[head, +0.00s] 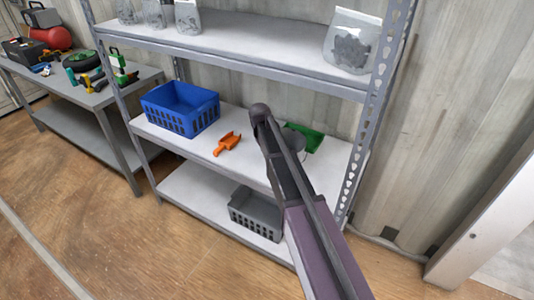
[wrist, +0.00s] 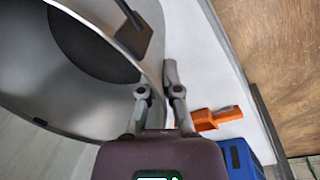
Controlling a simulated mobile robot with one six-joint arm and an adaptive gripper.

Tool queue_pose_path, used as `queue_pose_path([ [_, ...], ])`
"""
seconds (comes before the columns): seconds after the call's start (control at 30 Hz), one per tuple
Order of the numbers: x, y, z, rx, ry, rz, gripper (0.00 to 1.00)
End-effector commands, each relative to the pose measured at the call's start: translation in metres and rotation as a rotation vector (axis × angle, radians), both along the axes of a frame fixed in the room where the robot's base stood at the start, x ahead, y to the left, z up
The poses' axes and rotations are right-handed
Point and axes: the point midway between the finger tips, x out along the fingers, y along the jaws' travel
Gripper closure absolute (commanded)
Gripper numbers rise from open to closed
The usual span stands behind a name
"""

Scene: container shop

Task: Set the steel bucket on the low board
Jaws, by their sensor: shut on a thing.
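The steel bucket (wrist: 60,95) fills the left of the wrist view, its rim and grey inside showing. My gripper (wrist: 157,85) is shut on the bucket's rim, one finger on each side of the wall.
On the middle board are a blue crate (head: 180,108), an orange scoop (head: 227,145) and a green item (head: 305,133) by the bucket. Bags stand on the top board (head: 245,35). A perforated upright (head: 368,120) bounds the shelf's right. A tool bench (head: 105,93) stands left.

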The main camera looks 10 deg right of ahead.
Motion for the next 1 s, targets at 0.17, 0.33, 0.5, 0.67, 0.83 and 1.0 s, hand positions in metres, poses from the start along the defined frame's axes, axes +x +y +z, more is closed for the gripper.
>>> queue_pose_path([
  [0.17, 0.0001, 0.0000, 0.0002, -0.002, -0.001, 0.000, 1.00],
  [0.33, -0.0001, 0.0005, -0.0014, 0.000, 0.000, 0.001, 0.77],
  [0.5, 0.0000, 0.0008, -0.0013, 0.000, 0.000, 0.001, 0.57],
  [0.67, -0.0001, 0.0009, -0.0013, 0.000, 0.000, 0.001, 0.57],
  [0.83, -0.0001, 0.0011, -0.0004, 0.000, 0.000, 0.001, 0.57],
  [1.0, -0.0003, 0.0015, 0.0044, 0.000, 0.000, 0.002, 0.57],
])
